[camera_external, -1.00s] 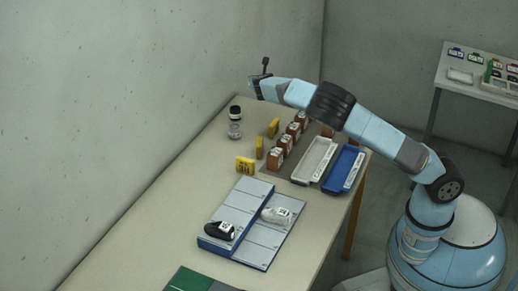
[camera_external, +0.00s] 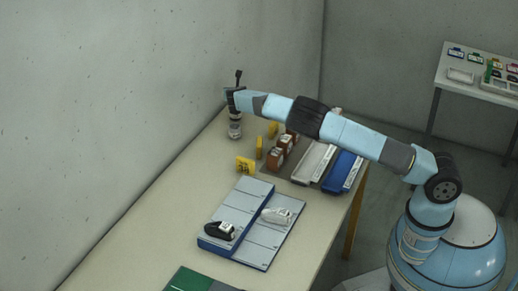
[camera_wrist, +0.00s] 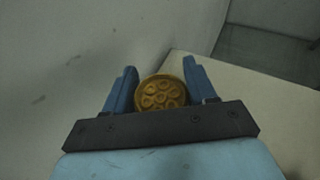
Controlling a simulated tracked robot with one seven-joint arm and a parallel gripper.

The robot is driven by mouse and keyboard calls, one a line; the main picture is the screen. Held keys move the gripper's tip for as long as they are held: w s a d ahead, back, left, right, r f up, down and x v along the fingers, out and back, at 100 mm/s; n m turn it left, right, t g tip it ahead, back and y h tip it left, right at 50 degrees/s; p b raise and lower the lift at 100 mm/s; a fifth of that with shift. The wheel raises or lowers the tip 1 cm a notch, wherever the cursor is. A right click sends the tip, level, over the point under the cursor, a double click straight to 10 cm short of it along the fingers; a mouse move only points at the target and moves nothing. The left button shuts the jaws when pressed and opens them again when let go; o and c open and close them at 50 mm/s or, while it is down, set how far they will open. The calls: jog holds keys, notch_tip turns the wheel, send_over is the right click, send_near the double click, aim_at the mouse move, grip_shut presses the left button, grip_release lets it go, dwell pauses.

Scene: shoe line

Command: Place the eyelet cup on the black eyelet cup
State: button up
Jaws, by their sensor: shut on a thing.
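The eyelet cup shows in the wrist view as a round cup (camera_wrist: 160,93) with gold rings in its mouth, between the two blue fingers of my gripper (camera_wrist: 159,72). My gripper is shut on it. In the external view my gripper (camera_external: 234,104) is at the far left end of the table, right over a small upright stack. The black eyelet cup (camera_external: 235,117) is the dark upper part of that stack, above a grey, clear-looking part. The held cup is hard to make out there. I cannot tell whether it touches the black one.
Yellow number cards (camera_external: 245,165) stand close by on the table (camera_external: 130,225). Brown boxes (camera_external: 276,158), a grey tray (camera_external: 308,163) and a blue tray (camera_external: 343,170) lie under my arm. Shoes stand on a grey-blue rack (camera_external: 240,203). The wall is close on the left.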

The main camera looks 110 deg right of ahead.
notch_tip(320, 180, down, 3)
jog(key=shift+f, duration=0.1)
jog(key=o, duration=1.1)
jog(key=shift+o, duration=0.2)
jog(key=shift+a, duration=0.1)
jog(key=v, duration=1.2)
